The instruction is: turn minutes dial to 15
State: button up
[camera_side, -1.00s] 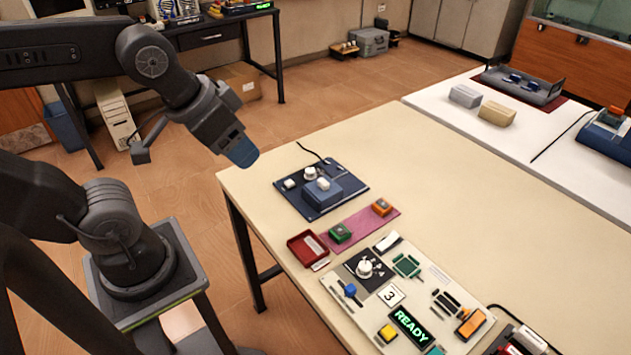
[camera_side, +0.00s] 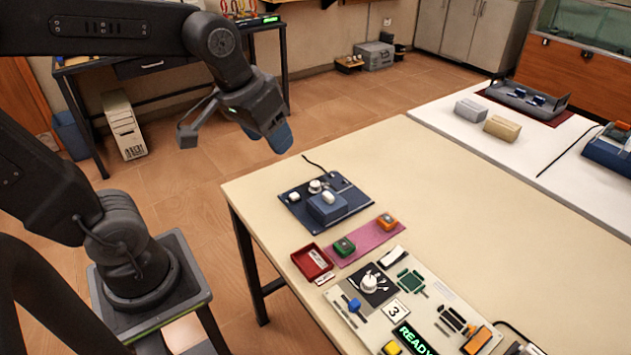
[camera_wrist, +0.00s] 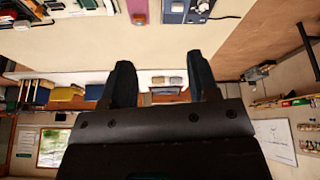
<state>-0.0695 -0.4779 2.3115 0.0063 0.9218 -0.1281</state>
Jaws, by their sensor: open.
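A white round dial (camera_side: 369,283) with a pointer sits on a black square on the light control board (camera_side: 448,290). White marks stand around it; their numbers are too small to read. A second white knob (camera_side: 315,187) stands on the dark blue panel (camera_side: 349,207) at the table's far left end. I cannot tell from labels which one is the minutes dial. My gripper (camera_side: 279,138) is raised beyond the table's left corner, away from both. In the wrist view my gripper (camera_wrist: 160,77) has its two dark fingers apart, with nothing between them.
A red tray (camera_side: 312,262), a green button box (camera_side: 344,246) and an orange one (camera_side: 387,221) lie between panel and board. The board also bears a blue knob, yellow button and lit READY display (camera_side: 413,341).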

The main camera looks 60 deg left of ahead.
jog(key=w+a+f+n+g, duration=0.1)
jog(key=w+a+f+n, duration=0.15)
jog(key=w, duration=0.35)
jog(key=w+a+f+n+g, duration=0.1)
jog(key=w+a+f+n, duration=0.1)
jog(key=w+a, duration=0.3)
jog(key=n+g, duration=0.3)
jog(key=n, duration=0.1)
send_near(315, 183)
jog(key=f, duration=0.9)
jog(key=shift+s+a+f, duration=0.1)
jog(key=shift+s+a, duration=0.1)
jog(key=shift+c, duration=0.3)
jog(key=c, duration=0.9)
